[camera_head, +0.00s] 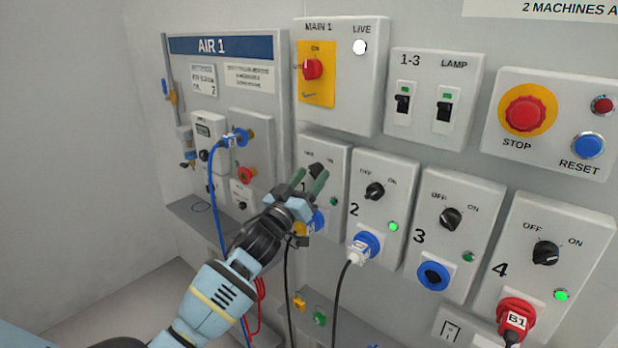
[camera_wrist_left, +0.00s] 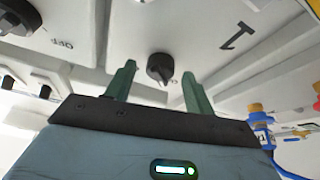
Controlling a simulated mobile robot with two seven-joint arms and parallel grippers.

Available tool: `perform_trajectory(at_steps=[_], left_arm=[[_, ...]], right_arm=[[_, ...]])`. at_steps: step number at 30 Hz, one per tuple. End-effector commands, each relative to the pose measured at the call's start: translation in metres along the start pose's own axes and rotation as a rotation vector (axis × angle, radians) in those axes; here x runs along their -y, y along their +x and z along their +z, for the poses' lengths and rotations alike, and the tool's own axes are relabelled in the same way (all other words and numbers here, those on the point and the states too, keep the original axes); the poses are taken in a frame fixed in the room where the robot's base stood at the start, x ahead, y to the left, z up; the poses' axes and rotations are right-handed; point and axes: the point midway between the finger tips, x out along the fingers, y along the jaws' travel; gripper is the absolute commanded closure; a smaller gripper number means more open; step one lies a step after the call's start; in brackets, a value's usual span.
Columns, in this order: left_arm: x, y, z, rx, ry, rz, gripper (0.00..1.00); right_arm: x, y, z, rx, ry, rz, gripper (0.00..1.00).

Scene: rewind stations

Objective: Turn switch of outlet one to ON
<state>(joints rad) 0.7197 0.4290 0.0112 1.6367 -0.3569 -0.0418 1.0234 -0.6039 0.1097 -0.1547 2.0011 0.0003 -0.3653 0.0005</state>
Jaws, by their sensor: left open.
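Outlet one (camera_head: 335,160) is a pale wall box with a black rotary switch (camera_head: 316,170) near its top. Its OFF and ON lettering is partly covered by my gripper. Its small lamp (camera_head: 334,201) looks dark green. My left gripper (camera_head: 308,181) is open in front of the box, with its green fingers pointing at the switch. In the left wrist view the switch (camera_wrist_left: 160,68) sits between the two fingers of the gripper (camera_wrist_left: 158,80), with a gap on each side. I cannot tell its exact setting. My right gripper does not show.
Outlets two (camera_head: 382,210), three (camera_head: 455,235) and four (camera_head: 550,275) stand to the right. Cables hang from blue plugs and a red plug (camera_head: 516,315). Above are the MAIN 1 box (camera_head: 345,90) and the STOP button (camera_head: 527,110). The AIR 1 panel (camera_head: 220,45) is left.

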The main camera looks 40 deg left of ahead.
Motion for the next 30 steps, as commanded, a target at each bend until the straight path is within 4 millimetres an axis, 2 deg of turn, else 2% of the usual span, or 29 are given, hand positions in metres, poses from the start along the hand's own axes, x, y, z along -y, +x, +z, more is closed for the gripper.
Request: perform_trajectory(at_steps=[10, 20, 30], left_arm=[[-0.0002, 0.0037, 0.0001, 0.0, 0.0, 0.0, 0.46], [-0.0003, 0.0035, 0.0001, 0.0, 0.0, 0.0, 0.9], [0.0007, 0.0036, -0.0002, 0.0, 0.044, 0.018, 0.91]], right_arm=[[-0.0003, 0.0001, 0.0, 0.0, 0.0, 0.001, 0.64], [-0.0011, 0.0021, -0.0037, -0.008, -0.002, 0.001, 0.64], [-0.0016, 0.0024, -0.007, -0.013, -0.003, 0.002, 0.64]])
